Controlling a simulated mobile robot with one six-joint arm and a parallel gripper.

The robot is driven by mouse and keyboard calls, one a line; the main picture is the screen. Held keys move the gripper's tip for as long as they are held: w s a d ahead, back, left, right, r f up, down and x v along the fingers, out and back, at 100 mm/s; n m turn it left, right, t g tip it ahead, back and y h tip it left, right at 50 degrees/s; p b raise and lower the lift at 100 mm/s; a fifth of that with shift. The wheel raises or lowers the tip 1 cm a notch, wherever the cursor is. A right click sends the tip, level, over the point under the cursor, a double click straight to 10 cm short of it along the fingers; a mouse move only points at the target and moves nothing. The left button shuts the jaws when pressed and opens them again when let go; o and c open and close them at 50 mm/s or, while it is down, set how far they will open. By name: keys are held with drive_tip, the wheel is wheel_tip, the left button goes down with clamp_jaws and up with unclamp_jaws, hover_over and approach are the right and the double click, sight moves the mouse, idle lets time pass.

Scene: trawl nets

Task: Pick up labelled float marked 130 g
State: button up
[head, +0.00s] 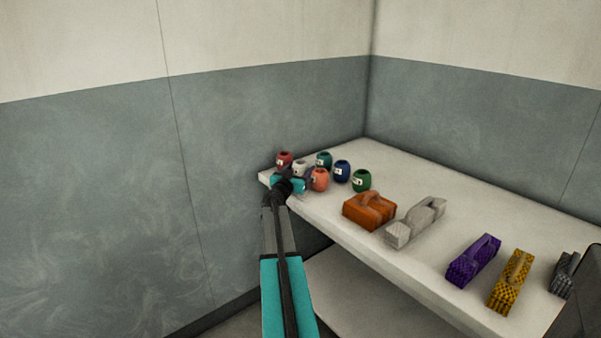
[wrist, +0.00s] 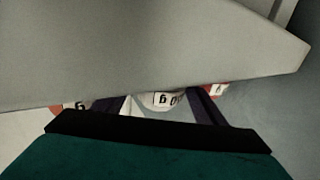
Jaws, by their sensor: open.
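Several small labelled floats stand in a cluster at the left end of the white table (head: 408,234). A white float (head: 300,167) stands just beyond my gripper (head: 291,182). In the wrist view the white float (wrist: 160,99) shows between my two dark, parted fingers (wrist: 160,110), with nothing gripped. Its label is upside down there and partly hidden; I make out only an ending like "0 g". An orange-red float (head: 320,180) stands to the right and a red float (head: 284,159) behind left. I cannot read which float is marked 130 g.
Teal (head: 323,158), blue (head: 342,171) and green (head: 361,181) floats stand close to the right. An orange block with a handle (head: 369,211), a grey one (head: 415,222) and several others lie farther right. A pale slab, apparently the table edge (wrist: 150,60), covers much of the wrist view.

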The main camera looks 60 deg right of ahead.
drive_tip(key=c, duration=0.8)
drive_tip(key=shift+s+r, duration=0.2)
drive_tip(key=shift+r, duration=0.15)
wheel_tip(320, 180, up, 11)
drive_tip(key=s+a, duration=0.2)
drive_tip(key=s, duration=0.4)
drive_tip(key=s+a+b, duration=0.1)
drive_tip(key=s+a, duration=0.1)
drive_tip(key=s, duration=0.4)
drive_tip(key=s+a, duration=0.2)
drive_tip(key=s, duration=0.4)
drive_tip(key=shift+s+a+f, duration=0.1)
drive_tip(key=shift+s+a, duration=0.05)
drive_tip(key=shift+s, duration=0.15)
